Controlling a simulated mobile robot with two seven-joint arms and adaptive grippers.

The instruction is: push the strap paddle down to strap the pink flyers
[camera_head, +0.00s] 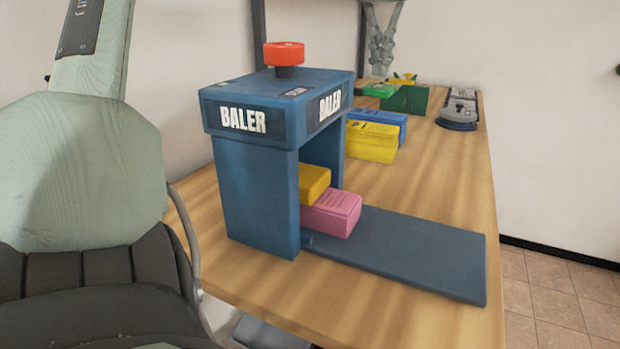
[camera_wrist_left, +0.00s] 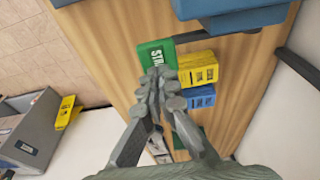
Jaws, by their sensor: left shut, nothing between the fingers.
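The pink flyers (camera_head: 335,214) lie as a bundle at the mouth of the blue baler (camera_head: 265,190), on its flat blue bed. A yellow block (camera_head: 314,182) sits just behind or above them. In the left wrist view a green paddle (camera_wrist_left: 155,50) shows part of a word starting "STR". My left gripper (camera_head: 379,70) hangs above the far table, shut and empty. In its wrist view the fingertips (camera_wrist_left: 158,76) overlap the paddle's lower edge; contact is unclear. My right gripper is out of view.
A red knob (camera_head: 284,53) tops the baler. Yellow (camera_head: 371,142) and blue (camera_head: 390,123) bundles stand behind it. A grey device (camera_head: 457,116) lies at the far right. A grey bin (camera_wrist_left: 28,130) stands off the table. The table's right side has free room.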

